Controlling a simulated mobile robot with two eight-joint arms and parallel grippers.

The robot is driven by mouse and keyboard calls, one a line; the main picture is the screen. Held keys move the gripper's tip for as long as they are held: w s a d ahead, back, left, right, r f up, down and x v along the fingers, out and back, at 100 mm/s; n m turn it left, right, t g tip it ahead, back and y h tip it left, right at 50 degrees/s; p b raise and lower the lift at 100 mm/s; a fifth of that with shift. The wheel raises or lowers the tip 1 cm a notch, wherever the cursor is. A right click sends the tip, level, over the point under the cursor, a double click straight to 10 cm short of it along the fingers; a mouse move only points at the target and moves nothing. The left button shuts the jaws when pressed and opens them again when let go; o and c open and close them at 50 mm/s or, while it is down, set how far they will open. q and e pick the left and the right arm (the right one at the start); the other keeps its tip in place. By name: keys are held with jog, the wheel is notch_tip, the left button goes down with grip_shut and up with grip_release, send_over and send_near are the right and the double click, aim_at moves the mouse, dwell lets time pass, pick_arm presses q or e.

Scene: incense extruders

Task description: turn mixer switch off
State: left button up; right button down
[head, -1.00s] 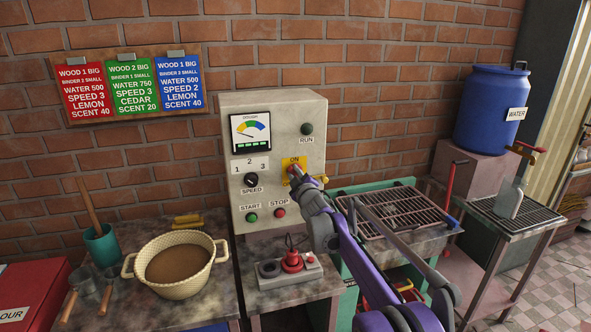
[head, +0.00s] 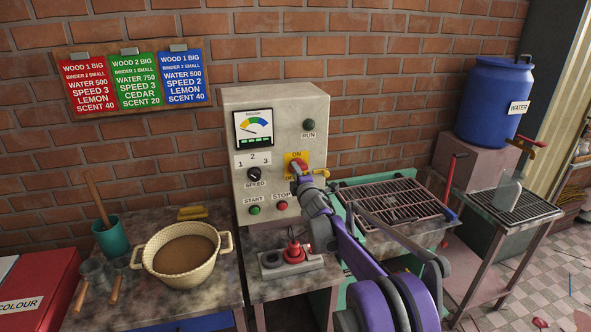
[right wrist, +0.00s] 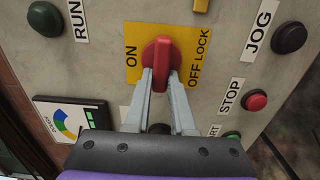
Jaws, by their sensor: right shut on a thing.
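The mixer switch is a red rotary knob (right wrist: 162,62) on a yellow plate (right wrist: 133,50) marked ON and OFF LOCK. In the right wrist view its handle stands upright between the two words. My right gripper (right wrist: 161,78) is shut on the knob, with one grey finger along each side. In the head view the knob (head: 297,167) shows on the pale control box (head: 274,113). My right gripper (head: 303,175) reaches it from the right and hides much of the plate's lower half, including part of OFF. My left gripper is not in view.
The box also bears a gauge (head: 254,126), a dark green RUN lamp (head: 309,125), a SPEED dial (head: 254,174), and START (head: 254,210) and STOP (head: 283,206) buttons. A cream pot (head: 175,272) stands at left.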

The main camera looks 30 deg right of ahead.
dwell(0.3)
jog(key=c, duration=0.8)
grip_release()
jog(key=shift+o, duration=0.2)
jog(key=b+v, duration=0.1)
jog(key=v, duration=1)
jog(key=shift+b, duration=0.4)
